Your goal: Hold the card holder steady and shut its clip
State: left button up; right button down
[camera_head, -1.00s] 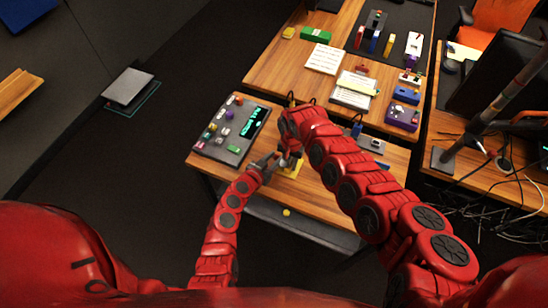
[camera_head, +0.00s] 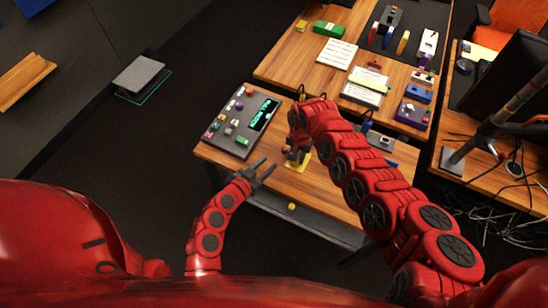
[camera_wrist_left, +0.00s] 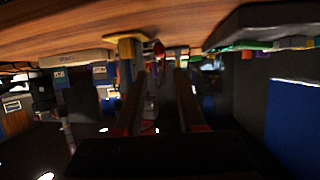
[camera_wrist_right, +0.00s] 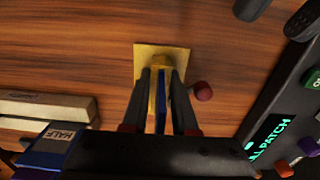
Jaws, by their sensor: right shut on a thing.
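The card holder has a flat yellow base (camera_head: 300,164) near the front of the near table. The base also shows in the right wrist view (camera_wrist_right: 182,55), with a yellow block on top and a blue upright piece (camera_wrist_right: 161,105). A dark red knob (camera_wrist_right: 203,91), perhaps on the clip, sticks out beside it. My right gripper (camera_wrist_right: 160,75) is shut on the card holder from above. My left gripper (camera_head: 268,167) is open and empty, a short way left of the holder. The left wrist view, upside down, shows the holder (camera_wrist_left: 127,42) ahead. The clip's state is unclear.
A dark control panel (camera_head: 239,121) with coloured knobs and a green display lies to the left. Papers (camera_head: 337,54), a purple box (camera_head: 413,113) and other small objects lie farther back.

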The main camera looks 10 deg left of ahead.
pick_arm(q)
jog(key=shift+v, duration=0.95)
